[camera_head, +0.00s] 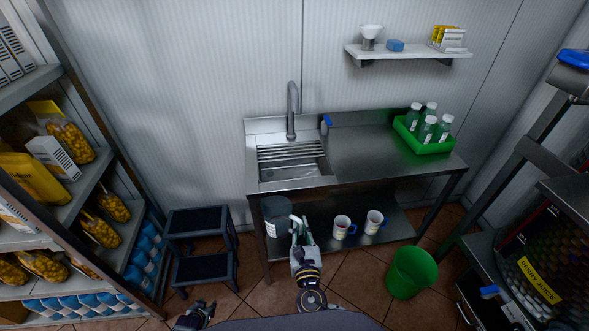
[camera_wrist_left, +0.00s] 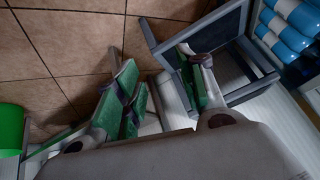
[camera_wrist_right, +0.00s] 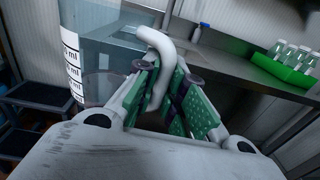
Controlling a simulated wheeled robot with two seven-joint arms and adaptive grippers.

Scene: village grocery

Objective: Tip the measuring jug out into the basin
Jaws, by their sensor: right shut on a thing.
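The measuring jug (camera_head: 275,216), clear with a white scale, is held in front of the sink bench, below the basin's level. It looks about upright. In the right wrist view the jug (camera_wrist_right: 95,50) shows its printed marks and white handle (camera_wrist_right: 160,62). My right gripper (camera_head: 300,240) is shut on that handle; its green pads (camera_wrist_right: 157,95) lie on both sides of it. How much the jug holds is unclear. The steel basin (camera_head: 291,174) is at the bench's left end, with slats across its back part. My left gripper (camera_head: 198,314) is low at the left, open and empty, pads apart (camera_wrist_left: 160,75).
A tap (camera_head: 292,110) rises behind the basin. A green tray (camera_head: 424,143) of bottles stands on the bench's right; two mugs (camera_head: 342,227) are on its lower shelf. A step stool (camera_head: 201,245) is at the left, a green bin (camera_head: 412,271) at the right. The middle worktop is clear.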

